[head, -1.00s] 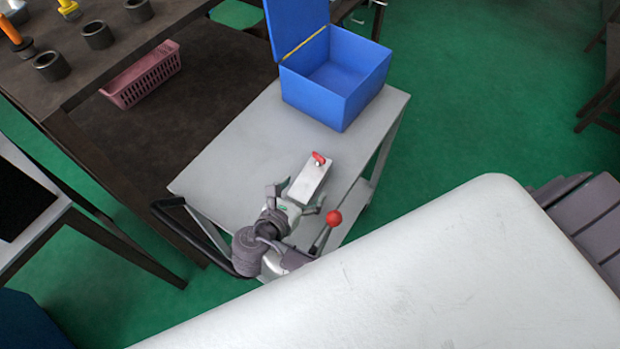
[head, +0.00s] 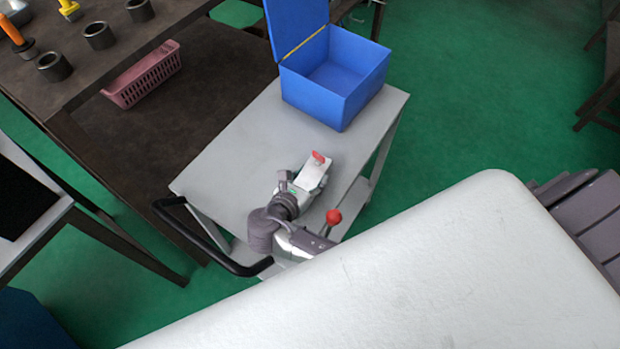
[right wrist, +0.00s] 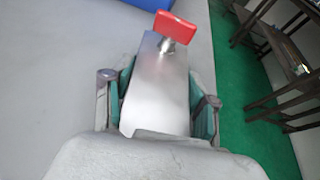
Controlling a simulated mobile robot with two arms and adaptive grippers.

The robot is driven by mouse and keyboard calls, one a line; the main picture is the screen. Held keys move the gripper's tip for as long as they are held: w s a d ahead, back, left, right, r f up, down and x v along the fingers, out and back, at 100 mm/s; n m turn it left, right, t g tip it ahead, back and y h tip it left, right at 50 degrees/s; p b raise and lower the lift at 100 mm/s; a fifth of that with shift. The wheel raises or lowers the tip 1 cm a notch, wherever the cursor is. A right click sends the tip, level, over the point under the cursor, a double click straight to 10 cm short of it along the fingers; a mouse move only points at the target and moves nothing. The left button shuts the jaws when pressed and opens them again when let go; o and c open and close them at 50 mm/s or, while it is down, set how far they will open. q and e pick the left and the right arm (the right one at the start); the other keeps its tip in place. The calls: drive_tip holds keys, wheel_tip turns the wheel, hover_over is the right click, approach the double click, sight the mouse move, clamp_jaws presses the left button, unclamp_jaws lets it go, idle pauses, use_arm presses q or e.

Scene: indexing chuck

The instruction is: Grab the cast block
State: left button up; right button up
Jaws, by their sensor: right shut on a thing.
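The cast block (head: 314,177) is a pale grey metal block with a red lever on its far end. It lies on the grey cart top (head: 235,150), near the cart's right edge. My right gripper (head: 298,187) is shut on its near part, with one finger on each side. In the right wrist view the block (right wrist: 157,95) runs away from me between the green-padded fingers of my right gripper (right wrist: 160,108), and the red lever (right wrist: 172,31) stands at its far end. My left gripper is not in view.
An open blue box (head: 335,85) stands at the far end of the cart. A black handle (head: 205,245) and a red ball knob (head: 333,217) are at the near side. A dark table with a pink basket (head: 143,76) is on the left.

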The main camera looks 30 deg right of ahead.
clamp_jaws()
drive_tip(key=shift+r, duration=0.15)
